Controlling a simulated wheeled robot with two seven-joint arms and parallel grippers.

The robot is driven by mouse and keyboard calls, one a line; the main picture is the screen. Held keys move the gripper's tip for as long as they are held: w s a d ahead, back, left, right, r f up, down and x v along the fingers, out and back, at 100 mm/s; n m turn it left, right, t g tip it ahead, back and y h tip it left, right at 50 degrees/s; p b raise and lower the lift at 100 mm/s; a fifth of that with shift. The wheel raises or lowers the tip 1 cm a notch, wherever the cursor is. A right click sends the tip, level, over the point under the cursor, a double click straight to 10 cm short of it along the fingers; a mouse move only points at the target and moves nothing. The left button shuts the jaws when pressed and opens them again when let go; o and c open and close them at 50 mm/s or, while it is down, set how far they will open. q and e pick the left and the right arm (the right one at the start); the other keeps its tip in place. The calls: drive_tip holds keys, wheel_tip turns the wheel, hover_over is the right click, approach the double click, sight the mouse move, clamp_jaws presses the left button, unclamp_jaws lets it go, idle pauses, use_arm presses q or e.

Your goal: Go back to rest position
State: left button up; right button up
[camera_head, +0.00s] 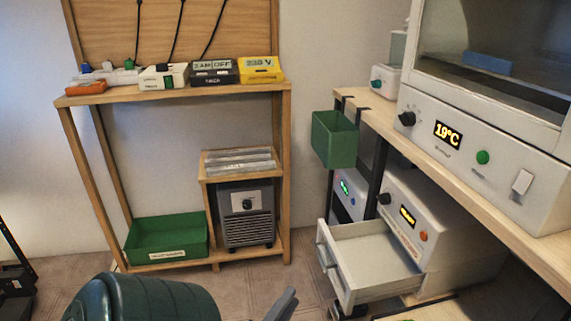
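A grey finger-like part of my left gripper (283,304) shows at the bottom edge, left of the open drawer. The rest of that gripper is cut off by the frame, so I cannot tell whether it is open or shut, and I see nothing held in it. A dark green rounded part of my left arm shows at the bottom left. My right gripper is not in view.
An open, empty white drawer (372,262) juts out at the right, under a bench (440,160) with a 19°C device (470,135). A green bin (335,140) hangs at the bench's end. A wooden rack (180,95) holds a green crate (166,240). Floor between is clear.

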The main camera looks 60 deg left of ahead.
use_arm(q)
drive_tip(key=shift+s+d, duration=0.15)
drive_tip(key=shift+s, duration=0.25)
idle(0.4)
